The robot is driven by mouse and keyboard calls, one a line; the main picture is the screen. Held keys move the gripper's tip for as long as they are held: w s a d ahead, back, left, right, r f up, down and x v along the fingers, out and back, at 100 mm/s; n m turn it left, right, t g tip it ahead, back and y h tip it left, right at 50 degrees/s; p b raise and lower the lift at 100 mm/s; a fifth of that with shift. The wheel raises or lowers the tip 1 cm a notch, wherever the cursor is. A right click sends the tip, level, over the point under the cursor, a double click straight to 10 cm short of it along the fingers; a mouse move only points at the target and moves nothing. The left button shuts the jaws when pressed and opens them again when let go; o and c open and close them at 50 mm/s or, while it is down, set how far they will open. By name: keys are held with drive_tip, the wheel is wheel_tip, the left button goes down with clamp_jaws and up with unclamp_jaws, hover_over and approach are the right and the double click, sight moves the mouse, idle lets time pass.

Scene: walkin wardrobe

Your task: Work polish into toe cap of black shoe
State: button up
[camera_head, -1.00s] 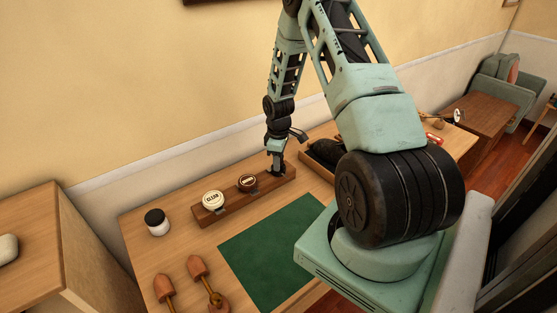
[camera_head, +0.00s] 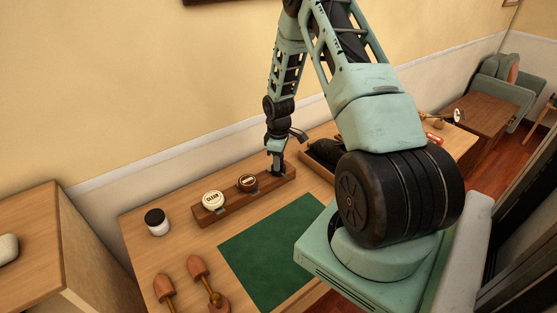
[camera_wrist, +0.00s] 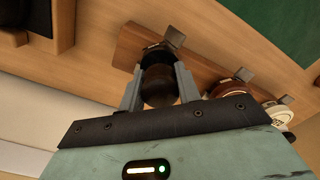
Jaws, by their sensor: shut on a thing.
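My gripper (camera_head: 276,172) is at the right end of a long wooden rack (camera_head: 228,206) on the table. In the wrist view, my gripper (camera_wrist: 159,92) has its two fingers shut on a dark, round tin (camera_wrist: 160,80) at the rack (camera_wrist: 125,45). Its label cannot be read. A white-lidded tin (camera_head: 213,197) and a brown-lidded tin (camera_head: 247,182) sit in the rack to the left. A dark thing, perhaps the black shoe (camera_head: 325,150), lies in a wooden tray behind my arm and is partly hidden.
A green mat (camera_head: 270,250) lies clear in front of the rack. A white jar with a black lid (camera_head: 157,222) stands at the left. Two shoe trees (camera_head: 198,268) lie at the front left. My arm hides much of the table's right side.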

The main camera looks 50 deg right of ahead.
drive_tip(key=shift+r+p, duration=2.55)
drive_tip(key=shift+r, duration=0.95)
